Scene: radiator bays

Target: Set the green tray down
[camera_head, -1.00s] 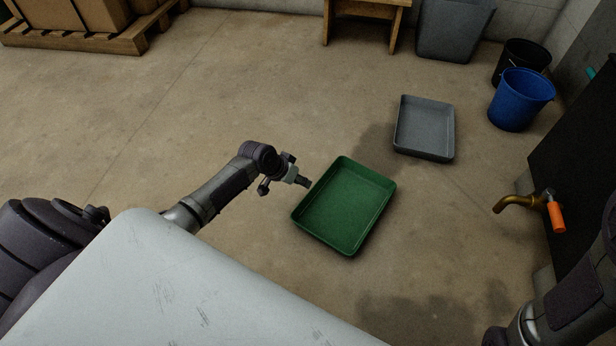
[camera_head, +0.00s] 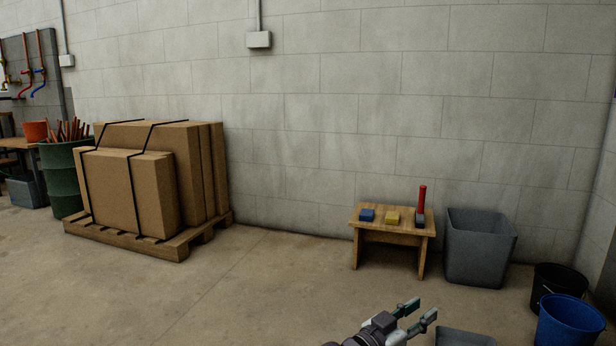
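The green tray is outside the current view. My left gripper (camera_head: 415,313) shows at the bottom, right of the middle, with its two fingers spread apart. It is open and nothing shows between its fingers. Where it is relative to the green tray cannot be told from this view. My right gripper is not in view.
A grey tray (camera_head: 465,339) lies on the floor at the bottom edge. Behind are a small wooden bench (camera_head: 392,236) with blocks, a grey bin (camera_head: 479,250), a black bucket (camera_head: 556,284) and a blue bucket (camera_head: 568,325). Boxes stand on a pallet (camera_head: 150,247); open floor lies before it.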

